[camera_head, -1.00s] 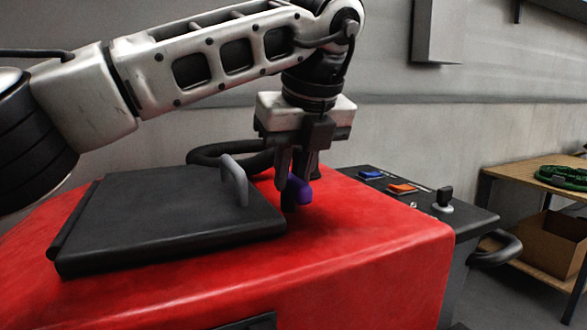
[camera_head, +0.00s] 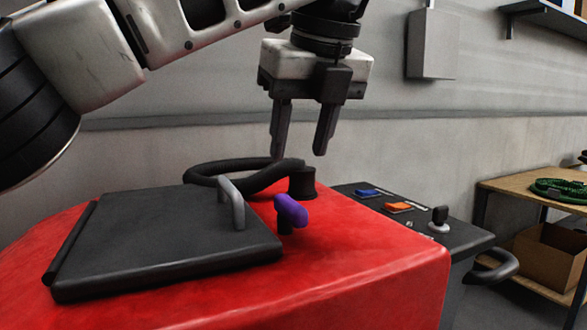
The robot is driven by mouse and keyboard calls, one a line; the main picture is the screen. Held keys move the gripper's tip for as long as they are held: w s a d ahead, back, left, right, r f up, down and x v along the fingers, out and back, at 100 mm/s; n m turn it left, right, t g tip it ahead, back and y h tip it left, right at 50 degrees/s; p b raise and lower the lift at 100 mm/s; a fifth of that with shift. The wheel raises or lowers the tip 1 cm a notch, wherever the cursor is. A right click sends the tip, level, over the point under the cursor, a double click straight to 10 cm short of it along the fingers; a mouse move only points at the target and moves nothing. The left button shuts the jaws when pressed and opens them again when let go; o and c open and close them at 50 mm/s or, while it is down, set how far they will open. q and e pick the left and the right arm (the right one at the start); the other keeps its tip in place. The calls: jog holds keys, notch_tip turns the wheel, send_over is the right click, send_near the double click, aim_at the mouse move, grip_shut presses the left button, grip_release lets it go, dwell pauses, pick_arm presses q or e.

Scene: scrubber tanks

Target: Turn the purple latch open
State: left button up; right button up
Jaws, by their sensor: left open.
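The purple latch (camera_head: 291,210) stands on a short dark post on the red tank top (camera_head: 350,245), just right of the black lid (camera_head: 165,240). Its purple knob points toward the right front, away from the lid's edge. The grey lid handle (camera_head: 234,205) rises beside it on the left. My left gripper (camera_head: 299,153) points down above and behind the latch. Its two fingers are apart with nothing between them, clear of the latch. My right gripper is not in view.
A black hose (camera_head: 235,175) curves behind the lid to a black fitting (camera_head: 302,183). A control panel (camera_head: 410,215) with blue and orange switches and a key-like knob is at right. Further right are a wooden table (camera_head: 535,185) and a cardboard box (camera_head: 550,255).

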pick_arm(q)
jog(key=p+v, duration=0.2)
jog(key=v, duration=0.5)
jog(key=shift+r, duration=0.15)
jog(key=shift+s, duration=0.1)
